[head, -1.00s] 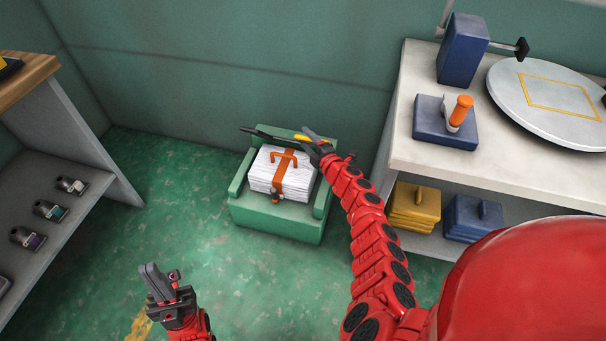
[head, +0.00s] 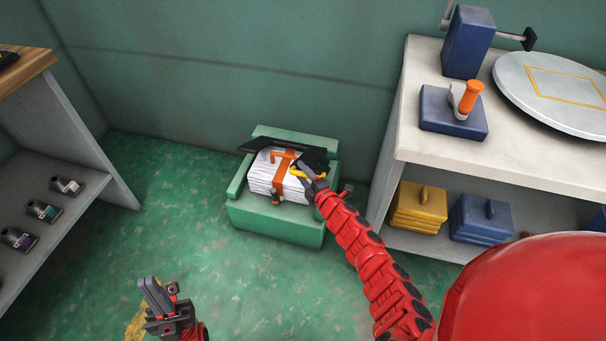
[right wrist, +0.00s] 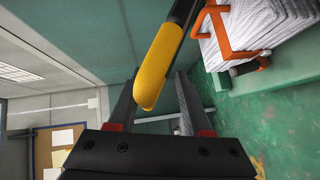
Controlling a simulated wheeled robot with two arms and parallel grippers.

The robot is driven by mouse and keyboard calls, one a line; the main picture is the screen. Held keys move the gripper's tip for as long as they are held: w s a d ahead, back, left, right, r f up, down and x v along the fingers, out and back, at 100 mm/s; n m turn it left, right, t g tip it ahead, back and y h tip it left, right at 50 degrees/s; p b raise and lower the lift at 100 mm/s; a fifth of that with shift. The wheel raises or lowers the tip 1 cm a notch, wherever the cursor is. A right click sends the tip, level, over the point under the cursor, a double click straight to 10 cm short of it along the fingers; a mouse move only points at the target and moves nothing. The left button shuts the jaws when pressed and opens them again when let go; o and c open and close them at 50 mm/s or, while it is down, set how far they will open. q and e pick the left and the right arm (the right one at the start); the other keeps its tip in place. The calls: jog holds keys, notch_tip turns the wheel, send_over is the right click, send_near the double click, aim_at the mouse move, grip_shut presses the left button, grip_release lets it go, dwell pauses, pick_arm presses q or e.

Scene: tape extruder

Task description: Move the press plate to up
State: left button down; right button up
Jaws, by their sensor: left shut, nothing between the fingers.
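The press plate (head: 302,156) is a dark flat plate on the green press (head: 270,222). It lies tilted over the back of a white paper stack (head: 268,182) bound with an orange strap. Its yellow handle (head: 297,172) is at its front right; the handle also shows in the right wrist view (right wrist: 160,66). My right gripper (head: 306,172) is at the handle. In the right wrist view its fingers (right wrist: 157,95) stand apart, with the handle between them and a gap on one side. My left gripper (head: 153,289) is shut and empty, low at the left, away from the press.
A white shelf unit (head: 420,150) stands to the right, holding a blue block with an orange handle (head: 466,100), a round plate (head: 560,125) and yellow blocks (head: 420,205). A shelf (head: 70,190) with small tools stands at left. The green floor between is clear.

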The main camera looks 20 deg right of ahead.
jog(key=r+p+v, duration=0.1)
jog(key=p+v, duration=0.5)
jog(key=v, duration=1.4)
jog(key=shift+w+r, duration=0.2)
jog(key=shift+r, duration=0.2)
dwell(0.5)
jog(key=shift+r, duration=0.1)
